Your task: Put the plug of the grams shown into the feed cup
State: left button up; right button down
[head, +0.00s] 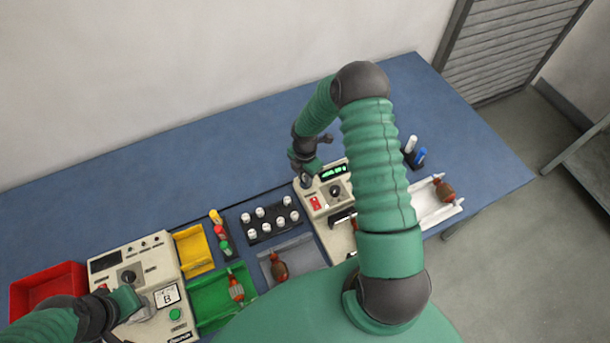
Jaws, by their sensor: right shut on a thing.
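My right gripper (305,165) is over the far left corner of the beige winding machine (318,212), beside its green-lit display (333,172). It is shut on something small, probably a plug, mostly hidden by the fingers. The display digits are too small to read. Several white-topped plugs (252,233) stand in a black rack (265,238) left of that machine, with a gap in the back row. I cannot make out the feed cup clearly; it may be under the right gripper. My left gripper (130,303) is over the left machine (158,262), its jaws unclear.
A red bin (45,283), yellow tray (193,252), green tray (208,298) and grey tray (303,252) line the near side. Armatures lie in the green, grey and white (428,207) trays. The back of the blue table (150,185) is clear.

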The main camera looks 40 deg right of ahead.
jog(key=c, duration=1.1)
grip_release()
jog(key=shift+c, duration=0.2)
notch_tip(320, 180, up, 17)
jog(key=b, duration=0.2)
jog(key=shift+f, duration=0.15)
